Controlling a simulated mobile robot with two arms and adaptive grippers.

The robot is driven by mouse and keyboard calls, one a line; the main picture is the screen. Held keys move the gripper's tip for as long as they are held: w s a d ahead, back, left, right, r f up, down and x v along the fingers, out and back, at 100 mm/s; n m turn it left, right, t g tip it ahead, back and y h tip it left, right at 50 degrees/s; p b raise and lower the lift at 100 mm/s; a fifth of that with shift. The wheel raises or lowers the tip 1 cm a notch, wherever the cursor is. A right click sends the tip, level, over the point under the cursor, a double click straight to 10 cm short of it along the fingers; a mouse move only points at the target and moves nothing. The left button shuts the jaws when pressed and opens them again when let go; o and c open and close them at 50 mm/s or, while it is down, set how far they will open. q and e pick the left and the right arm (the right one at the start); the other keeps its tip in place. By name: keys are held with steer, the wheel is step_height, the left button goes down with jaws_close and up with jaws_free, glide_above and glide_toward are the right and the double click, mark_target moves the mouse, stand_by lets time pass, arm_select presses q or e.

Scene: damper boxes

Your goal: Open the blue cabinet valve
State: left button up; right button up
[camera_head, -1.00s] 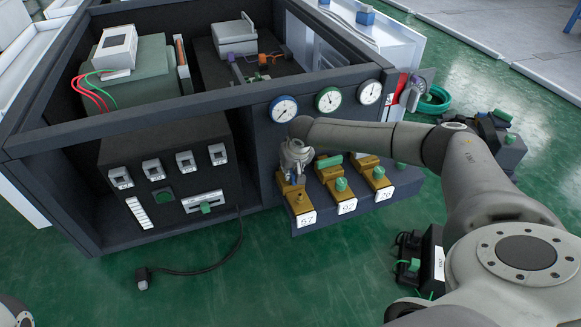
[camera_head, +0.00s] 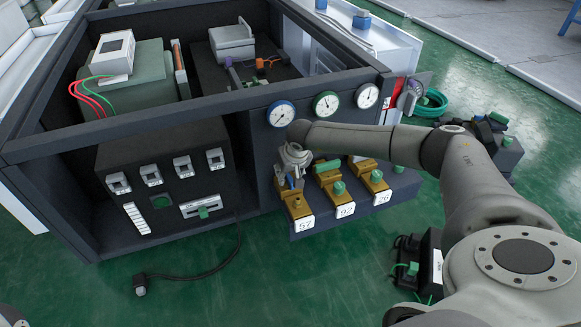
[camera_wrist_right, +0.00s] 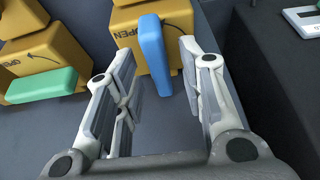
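The blue valve handle (camera_wrist_right: 152,55) stands on a yellow-brown valve body (camera_wrist_right: 183,18) marked OPEN with a curved arrow. In the head view this is the leftmost brass valve (camera_head: 298,203), labelled 57, at the cabinet's front; its handle is mostly hidden by my gripper. My right gripper (camera_wrist_right: 156,52) is open, with a finger on either side of the blue handle and visible gaps between them. In the head view the right gripper (camera_head: 291,180) points down over this valve. My left gripper is not in view.
Two brass valves with green handles (camera_head: 338,189) (camera_head: 375,176) stand close to the right. Three gauges (camera_head: 326,104) sit above them on the dark cabinet frame (camera_head: 190,106). A black cable (camera_head: 190,275) lies on the green floor at the front.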

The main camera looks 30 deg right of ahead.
steer(key=v, duration=1.1)
steer(key=shift+s+r, duration=0.2)
steer(key=shift+r, duration=0.1)
steer(key=shift+a, duration=0.1)
